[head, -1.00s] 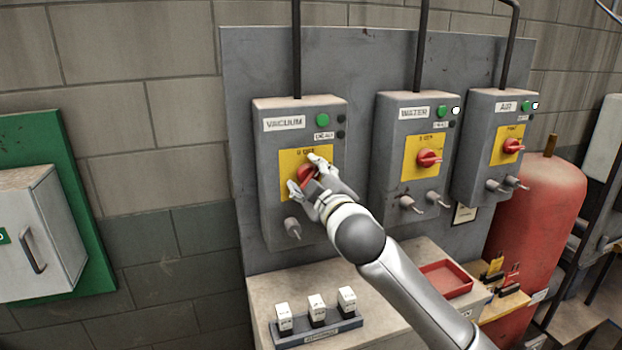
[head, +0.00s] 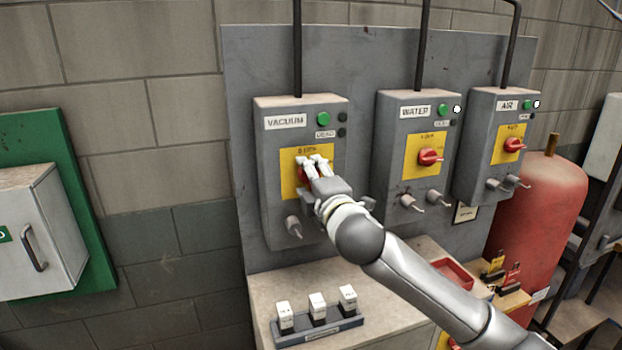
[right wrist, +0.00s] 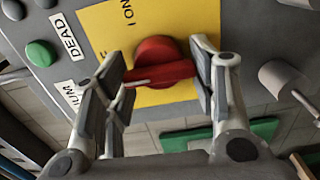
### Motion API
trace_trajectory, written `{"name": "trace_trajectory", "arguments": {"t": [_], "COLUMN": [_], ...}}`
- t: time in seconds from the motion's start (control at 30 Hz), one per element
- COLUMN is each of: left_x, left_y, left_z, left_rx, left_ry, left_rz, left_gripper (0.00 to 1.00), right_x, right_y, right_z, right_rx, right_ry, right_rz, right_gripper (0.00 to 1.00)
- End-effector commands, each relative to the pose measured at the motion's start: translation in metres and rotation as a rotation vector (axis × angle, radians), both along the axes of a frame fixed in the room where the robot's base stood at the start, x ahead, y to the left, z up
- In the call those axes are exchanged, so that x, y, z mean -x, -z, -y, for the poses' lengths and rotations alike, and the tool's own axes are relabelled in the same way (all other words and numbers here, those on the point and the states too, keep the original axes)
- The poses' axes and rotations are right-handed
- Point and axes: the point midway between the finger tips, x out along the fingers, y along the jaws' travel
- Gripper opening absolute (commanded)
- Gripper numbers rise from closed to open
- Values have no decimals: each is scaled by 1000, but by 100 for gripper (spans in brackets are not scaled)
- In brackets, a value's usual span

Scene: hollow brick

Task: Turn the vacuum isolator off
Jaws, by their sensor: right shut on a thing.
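The vacuum isolator (head: 268,190) is the leftmost grey box on the panel, with a yellow plate and a red rotary handle (head: 302,177). My right gripper (head: 312,163) reaches it from the lower right and is shut on the handle, mostly covering it. In the right wrist view, the red handle (right wrist: 160,60) sits between the two fingers of the gripper (right wrist: 162,80), its bar lying crosswise between them. Part of the "I ON" mark shows on the yellow plate there. A "DEAD" label and a green button (right wrist: 40,53) are beside it. My left gripper is out of view.
The water isolator (head: 388,165) and air isolator (head: 472,155) hang to the right, each with a red handle and a lit white lamp. Below are a bench (head: 265,290), a rack of white-topped blocks (head: 320,332) and a red tray (head: 455,272). A red tank (head: 540,215) stands right.

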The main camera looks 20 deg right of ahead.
Motion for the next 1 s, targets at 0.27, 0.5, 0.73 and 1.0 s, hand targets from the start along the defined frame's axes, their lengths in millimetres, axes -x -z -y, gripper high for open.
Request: {"name": "trace_trajectory", "arguments": {"t": [0.27, 0.5, 0.73, 1.0], "left_x": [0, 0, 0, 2], "left_y": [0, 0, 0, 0], "left_z": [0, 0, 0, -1], "left_rx": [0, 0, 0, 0], "left_ry": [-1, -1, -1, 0], "left_rz": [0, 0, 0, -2], "left_gripper": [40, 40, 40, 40], "right_x": [0, 0, 0, 3], "right_y": [2, 2, 2, 1], "right_z": [-1, -1, 0, 0], "right_rx": [26, 27, 26, 24], "right_ry": [-1, -1, -1, -1], "right_rz": [-3, -3, -2, 0], "right_gripper": [29, 29, 62, 62]}}
